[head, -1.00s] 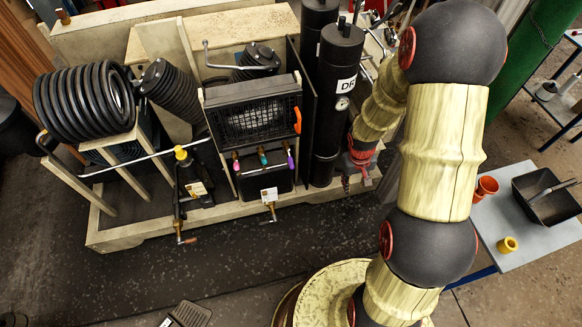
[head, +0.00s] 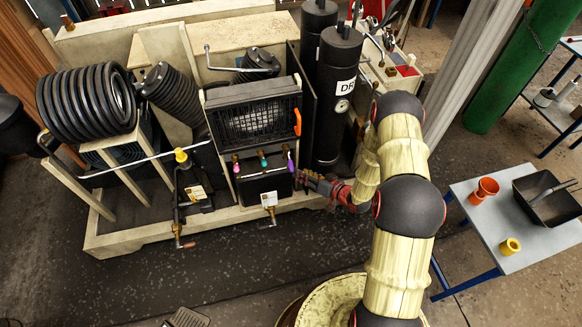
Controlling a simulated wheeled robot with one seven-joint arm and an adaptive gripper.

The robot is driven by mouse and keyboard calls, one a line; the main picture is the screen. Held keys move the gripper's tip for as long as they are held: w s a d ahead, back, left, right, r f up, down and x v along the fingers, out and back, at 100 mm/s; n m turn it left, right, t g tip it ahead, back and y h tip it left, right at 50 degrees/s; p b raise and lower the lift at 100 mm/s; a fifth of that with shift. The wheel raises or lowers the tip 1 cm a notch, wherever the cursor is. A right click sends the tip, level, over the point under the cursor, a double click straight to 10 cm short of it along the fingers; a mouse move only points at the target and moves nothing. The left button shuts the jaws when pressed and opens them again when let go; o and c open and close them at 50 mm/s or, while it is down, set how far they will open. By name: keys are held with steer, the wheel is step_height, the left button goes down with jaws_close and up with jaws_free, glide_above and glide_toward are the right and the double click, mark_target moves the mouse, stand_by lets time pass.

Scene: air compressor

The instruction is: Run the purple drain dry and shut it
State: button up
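The purple drain (head: 290,160) is the rightmost of three coloured handles on the front of a black box, beside a pink handle (head: 236,166) and a teal one (head: 263,160). My gripper (head: 304,180) is just right of and slightly below the purple handle, pointing left at it. Its fingers are small and dark here, and I cannot tell whether they are open or touching the handle. No liquid or outlet flow is visible at the purple drain.
The compressor frame (head: 150,232) holds black coils (head: 88,105), a caged fan (head: 252,120) and black cylinders (head: 336,90). An orange lever (head: 297,121) sits above the purple handle. A side table (head: 462,190) at right carries an orange cup (head: 484,190), yellow cup (head: 510,246) and black tray (head: 550,198).

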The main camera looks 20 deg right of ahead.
mark_target(293, 167)
steer(key=b+x, duration=0.1)
steer(key=x, duration=0.1)
steer(key=b+x, duration=0.1)
steer(key=x, duration=0.4)
steer(key=shift+w+a+r+b, duration=0.25)
steer(key=shift+w+b, duration=0.15)
steer(key=shift+w, duration=0.05)
steer(key=shift+c, duration=1.2)
jaws_close()
